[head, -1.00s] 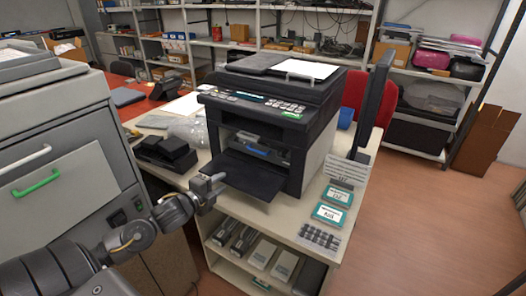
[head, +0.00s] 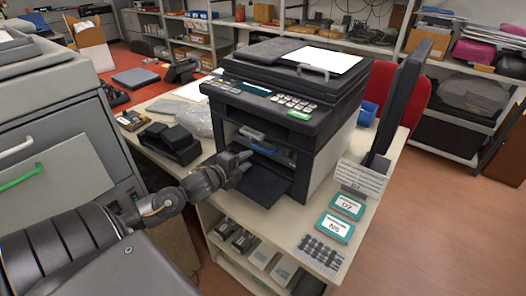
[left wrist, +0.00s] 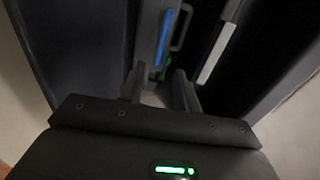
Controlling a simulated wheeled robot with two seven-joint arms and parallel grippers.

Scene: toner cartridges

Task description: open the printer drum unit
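The black printer (head: 338,115) stands on the table with its front flap (head: 264,183) folded down. Inside the front opening a grey handle (head: 252,132) and a unit with a blue strip (head: 285,156) show; I take this as the drum unit. In the left wrist view the blue strip (left wrist: 165,38) and a grey loop handle (left wrist: 182,27) lie beyond the fingertips. My left gripper (head: 243,160) is at the left of the opening, above the flap. In the left wrist view its fingers (left wrist: 158,88) are apart with nothing between them. My right gripper is out of view.
A black device (head: 170,142) sits left of the printer. A tilted black screen (head: 402,98) and labelled cards (head: 334,227) are on the right. Boxed cartridges fill the shelf (head: 222,256) below. A grey cabinet (head: 60,130) stands close on the left.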

